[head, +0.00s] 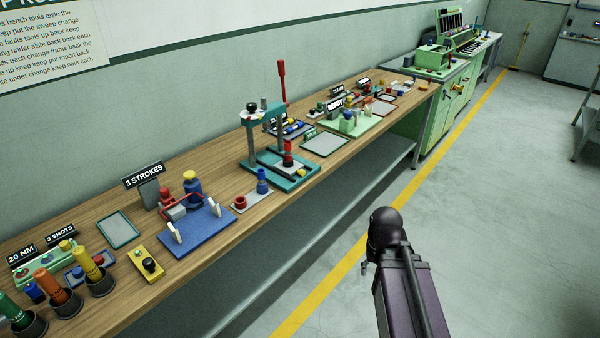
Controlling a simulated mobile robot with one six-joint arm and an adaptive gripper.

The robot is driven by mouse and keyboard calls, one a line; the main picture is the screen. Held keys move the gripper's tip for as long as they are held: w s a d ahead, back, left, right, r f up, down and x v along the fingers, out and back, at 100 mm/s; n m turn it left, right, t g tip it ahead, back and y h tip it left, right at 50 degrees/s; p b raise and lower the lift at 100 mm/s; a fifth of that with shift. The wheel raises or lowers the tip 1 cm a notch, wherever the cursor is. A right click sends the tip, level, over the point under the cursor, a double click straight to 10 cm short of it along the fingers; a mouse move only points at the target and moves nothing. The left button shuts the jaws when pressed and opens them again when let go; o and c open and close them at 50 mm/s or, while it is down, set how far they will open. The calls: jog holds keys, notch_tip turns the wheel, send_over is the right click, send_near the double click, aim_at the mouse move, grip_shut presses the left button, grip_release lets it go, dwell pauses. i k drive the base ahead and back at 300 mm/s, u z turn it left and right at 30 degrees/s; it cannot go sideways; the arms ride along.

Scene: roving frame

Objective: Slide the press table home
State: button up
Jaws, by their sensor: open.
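The press (251,140) stands on the workbench at the middle of the picture. I cannot tell how far in that plate sits. My dark arm rises at the lower right, over the floor and apart from the bench. My gripper's fingers cannot be made out.
The wooden bench (85,220) runs from lower left to upper right. Left of the press are a blue fixture (205,232) and a blue cylinder (263,182); right of it is a grey tray (325,144). Green machines (430,125) stand beyond. The floor beside the yellow line is clear.

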aim_at(291, 168)
jog(key=z, duration=0.05)
jog(key=i, duration=1)
jog(key=u, duration=0.05)
